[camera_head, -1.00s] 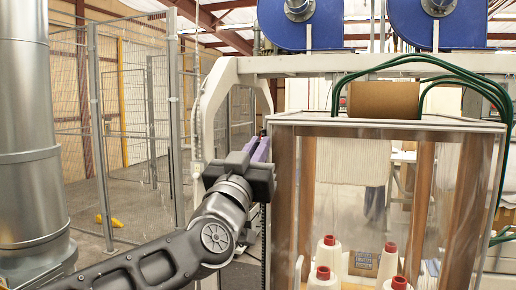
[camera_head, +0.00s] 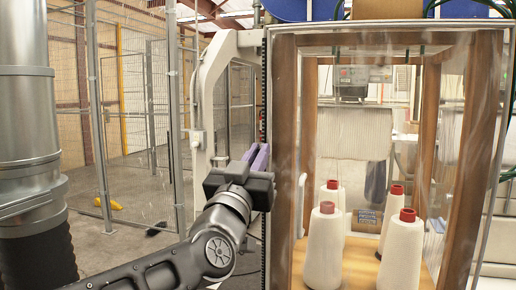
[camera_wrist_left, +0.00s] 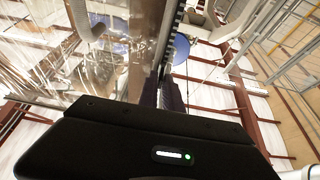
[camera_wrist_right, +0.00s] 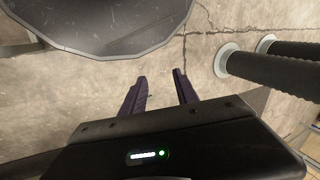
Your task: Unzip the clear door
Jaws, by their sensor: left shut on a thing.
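The clear door (camera_head: 395,160) is a see-through sheet on the front of a wood-framed cabinet. A dark toothed zip (camera_head: 264,90) runs upright along its left edge. In the left wrist view the zip (camera_wrist_left: 172,50) runs up from between my fingers. My left gripper (camera_head: 257,158), with purple fingers, is shut at this edge, partway down the door. The zip's pull is hidden between the fingers. My right gripper (camera_wrist_right: 160,92) shows only in the right wrist view. It is open and empty above the concrete floor.
Several white thread cones (camera_head: 324,245) with red tops stand inside the cabinet behind the sheet. A large metal duct (camera_head: 28,130) stands at the far left. Wire fence panels (camera_head: 130,120) stand behind my left arm. Open floor lies between duct and cabinet.

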